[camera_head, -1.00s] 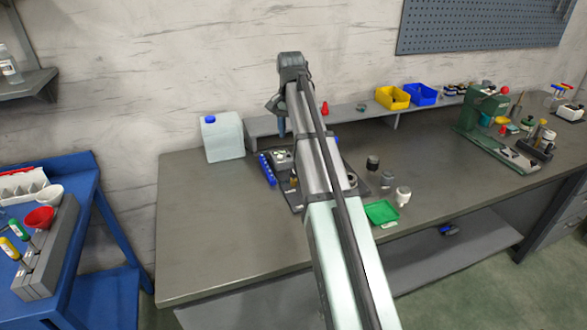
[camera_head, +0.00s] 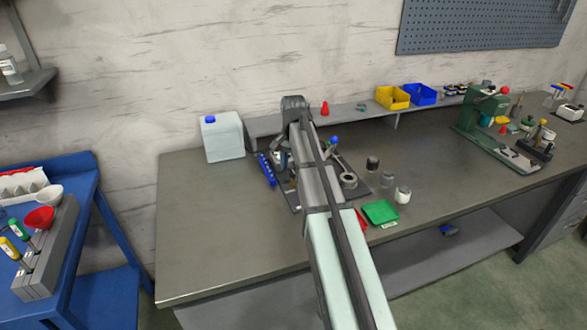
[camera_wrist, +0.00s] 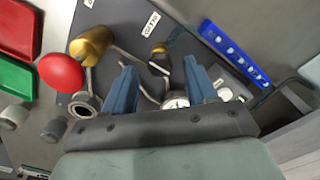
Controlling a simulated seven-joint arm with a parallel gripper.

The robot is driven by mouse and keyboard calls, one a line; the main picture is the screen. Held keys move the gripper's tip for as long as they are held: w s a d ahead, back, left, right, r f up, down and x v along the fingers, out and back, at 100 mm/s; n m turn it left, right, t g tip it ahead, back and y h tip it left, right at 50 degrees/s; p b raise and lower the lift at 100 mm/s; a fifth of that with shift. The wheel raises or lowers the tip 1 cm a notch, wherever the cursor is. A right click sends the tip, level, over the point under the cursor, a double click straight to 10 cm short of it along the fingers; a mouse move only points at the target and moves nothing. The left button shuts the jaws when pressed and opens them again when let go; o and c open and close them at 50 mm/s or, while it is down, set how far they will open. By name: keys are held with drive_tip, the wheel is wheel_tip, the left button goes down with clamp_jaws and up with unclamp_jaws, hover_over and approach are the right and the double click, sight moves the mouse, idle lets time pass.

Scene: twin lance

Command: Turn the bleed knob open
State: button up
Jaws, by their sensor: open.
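My gripper (camera_wrist: 160,64) is open, its two blue fingers pointing down over a dark plate (camera_wrist: 88,18) of fittings. In the wrist view a small black-and-yellow knob (camera_wrist: 159,57) appears between the fingertips; it may be the bleed knob, but I cannot read its marking. I cannot tell how far below the fingers it sits, and no contact is clear. A round white-faced gauge (camera_wrist: 176,101) shows nearer the gripper's palm. A red ball (camera_wrist: 61,74) and a brass cylinder (camera_wrist: 91,46) stand left of the fingers. In the head view my arm hides much of the plate.
A blue strip (camera_wrist: 234,52) lies right of the plate. A green tray (camera_head: 381,211) and small pots (camera_head: 403,195) are to its right in the head view. A white canister (camera_head: 222,137) stands behind left. The bench's left front (camera_head: 210,240) is clear.

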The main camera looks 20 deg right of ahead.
drive_tip(key=shift+f, duration=0.7)
drive_tip(key=c, duration=1.1)
drive_tip(key=shift+o, duration=0.2)
